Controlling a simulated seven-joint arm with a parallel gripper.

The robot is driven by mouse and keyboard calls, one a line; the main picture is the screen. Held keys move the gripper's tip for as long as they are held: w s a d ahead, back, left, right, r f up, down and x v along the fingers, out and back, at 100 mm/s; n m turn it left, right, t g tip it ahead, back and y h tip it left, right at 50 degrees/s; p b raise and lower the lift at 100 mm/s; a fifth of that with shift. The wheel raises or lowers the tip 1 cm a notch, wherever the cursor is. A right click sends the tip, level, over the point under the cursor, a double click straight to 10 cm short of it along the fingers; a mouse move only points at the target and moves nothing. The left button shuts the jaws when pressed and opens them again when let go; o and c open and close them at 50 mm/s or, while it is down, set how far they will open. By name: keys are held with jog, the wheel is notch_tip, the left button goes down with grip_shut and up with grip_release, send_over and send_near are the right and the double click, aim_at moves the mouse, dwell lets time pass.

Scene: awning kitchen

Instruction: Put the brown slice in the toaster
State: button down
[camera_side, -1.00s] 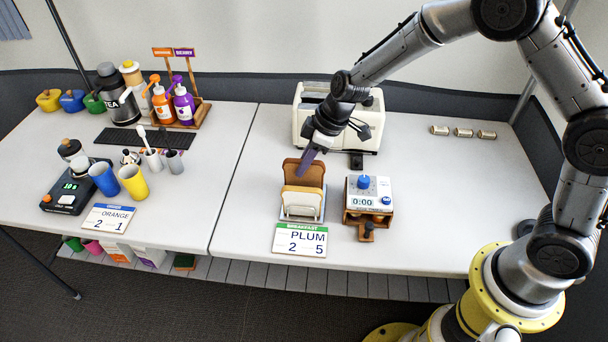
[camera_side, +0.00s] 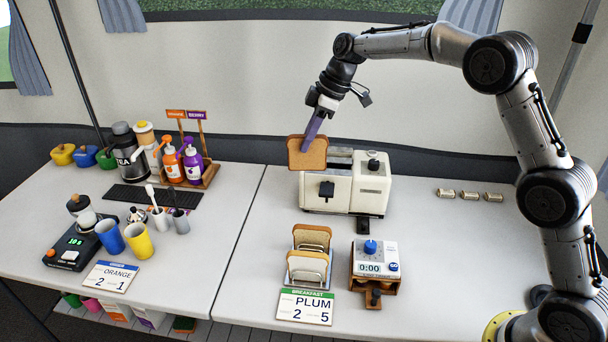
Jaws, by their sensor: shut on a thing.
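My gripper (camera_side: 310,140) is shut on a brown slice (camera_side: 306,155) and holds it upright in the air. The slice is in front of the left end of the cream toaster (camera_side: 345,188) in this view, overlapping it. I cannot tell how far apart they are. The toaster stands at the back of the right table, with dark slots on top and a dark lever on its front. Part of its top left is hidden behind the slice. More bread (camera_side: 311,238) stands in a wire rack (camera_side: 308,276) below.
A timer (camera_side: 371,258) reading 0:00 stands right of the rack. A PLUM card (camera_side: 305,307) lies in front. Bottles, cups and a scale fill the left table. The right table's right part is mostly clear.

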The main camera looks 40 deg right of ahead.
jog(key=w+d, duration=0.4)
jog(key=d, duration=0.4)
jog(key=d+f+m, duration=0.1)
jog(key=d+f, duration=0.2)
jog(key=f, duration=0.4)
jog(key=shift+w+d+f+m+t, duration=0.2)
jog(key=shift+w+f+m+t, duration=0.05)
jog(key=shift+w+m+t, duration=0.05)
jog(key=c, duration=0.5)
grip_release()
notch_tip(320, 180, up, 7)
dwell(0.8)
